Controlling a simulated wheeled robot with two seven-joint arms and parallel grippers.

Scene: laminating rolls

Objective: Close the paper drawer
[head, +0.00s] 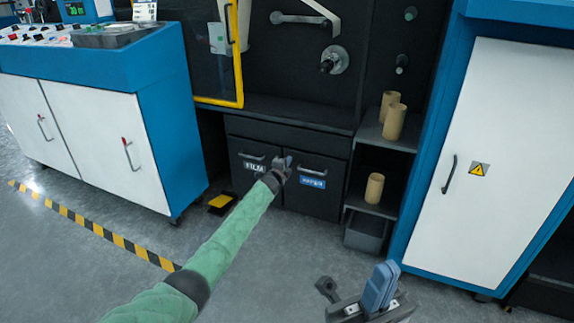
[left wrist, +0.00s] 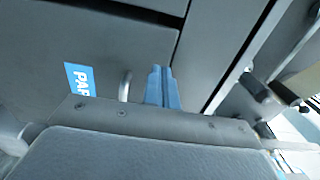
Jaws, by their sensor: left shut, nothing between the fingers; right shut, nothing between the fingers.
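The paper drawer (head: 318,199) is the right one of two dark drawer fronts under the machine, with a blue label and a bar handle (head: 314,173). Its front looks nearly level with the film drawer (head: 244,178) beside it; a small gap cannot be told. My left gripper (head: 287,163) is shut and empty at the upper left of the paper drawer front, beside the handle. In the left wrist view, its blue fingers (left wrist: 163,88) point at the front beside the handle (left wrist: 125,86) and label (left wrist: 80,79); contact cannot be told. My right gripper (head: 379,285) is shut and empty, low in front.
Shelves with cardboard rolls (head: 374,187) stand right of the drawers. A white-doored cabinet (head: 495,150) is further right, a blue and white console (head: 105,125) at left. A yellow and black pedal (head: 221,202) lies on the floor. The floor before the drawers is otherwise clear.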

